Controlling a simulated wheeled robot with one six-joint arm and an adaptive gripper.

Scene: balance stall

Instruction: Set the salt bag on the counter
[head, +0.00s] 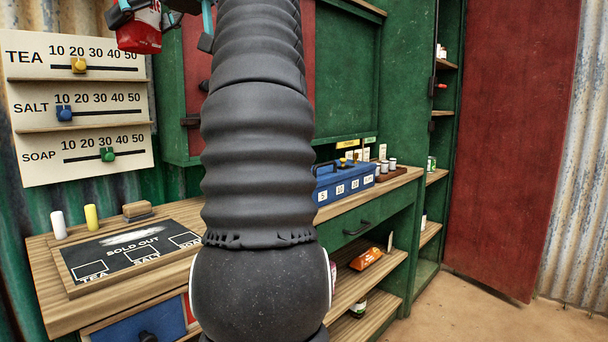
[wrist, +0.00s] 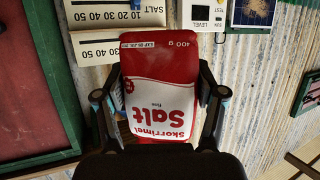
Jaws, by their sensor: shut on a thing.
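The salt bag (head: 140,32) is red and white, labelled "Skorrimel Salt", and shows only in part at the top left of the head view. In the wrist view the whole front of the salt bag (wrist: 160,85) faces me, its print upside down. My gripper (wrist: 160,100) is shut on it, one finger on each side. The bag is in the air, in front of the wall and higher than the counter. The wooden counter (head: 47,262) runs along the lower left of the head view and continues to the right behind my arm.
A "SOLD OUT" chalkboard (head: 125,248) lies on the counter, with white chalk (head: 58,225), yellow chalk (head: 91,218) and a brush (head: 137,211) behind it. A blue box (head: 343,183) stands farther right. The slider price board (head: 78,105) hangs above. My arm hides the counter's middle.

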